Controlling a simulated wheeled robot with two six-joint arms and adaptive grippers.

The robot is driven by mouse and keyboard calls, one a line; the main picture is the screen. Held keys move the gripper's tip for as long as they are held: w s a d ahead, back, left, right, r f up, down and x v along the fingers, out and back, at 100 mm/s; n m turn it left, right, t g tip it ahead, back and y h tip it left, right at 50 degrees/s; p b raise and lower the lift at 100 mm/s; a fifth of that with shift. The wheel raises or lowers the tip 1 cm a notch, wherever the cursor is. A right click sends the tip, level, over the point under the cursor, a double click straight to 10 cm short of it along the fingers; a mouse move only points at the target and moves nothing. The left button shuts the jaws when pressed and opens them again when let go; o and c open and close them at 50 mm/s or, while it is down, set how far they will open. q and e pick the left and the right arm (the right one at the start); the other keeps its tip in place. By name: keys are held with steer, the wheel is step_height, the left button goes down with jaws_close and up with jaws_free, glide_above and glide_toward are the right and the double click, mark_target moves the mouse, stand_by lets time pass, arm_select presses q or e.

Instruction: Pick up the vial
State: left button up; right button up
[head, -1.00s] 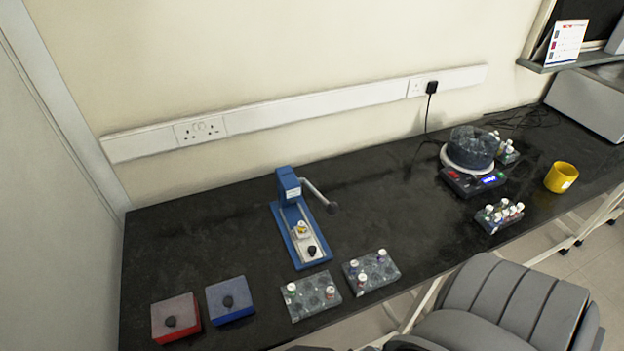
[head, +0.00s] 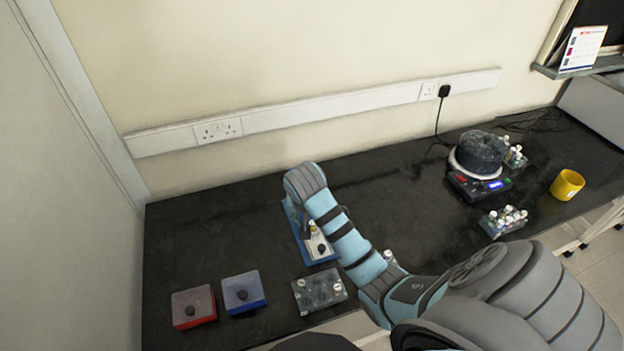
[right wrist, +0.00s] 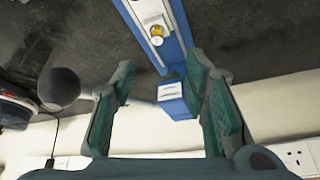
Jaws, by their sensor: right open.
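A vial with a yellow, round top (right wrist: 157,36) sits in the pale slide of the blue press (right wrist: 182,25), seen in the right wrist view. In the head view the press (head: 296,222) is partly covered by my right arm, and the vial is hard to make out. My right gripper (right wrist: 160,63) is open and empty, its two fingers spread on either side of the press's blue upright in the picture. No finger is seen touching the vial. My left gripper is not in view.
A grey vial rack (head: 320,292) is in front of the press; a second is mostly behind my arm. Red (head: 194,306) and blue (head: 243,291) boxes stand front left. Scales (head: 480,185), another rack (head: 502,223) and a yellow mug (head: 567,185) are right. The back left bench is clear.

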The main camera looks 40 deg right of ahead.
steer(key=b+x, duration=0.1)
steer(key=x, duration=0.3)
steer(key=b+x, duration=0.1)
steer(key=x, duration=0.4)
steer(key=b+x, duration=0.1)
steer(key=x, duration=0.3)
steer(key=shift+d+f, duration=0.25)
steer(key=shift+d, duration=0.15)
steer(key=shift+r, duration=0.1)
jaws_close()
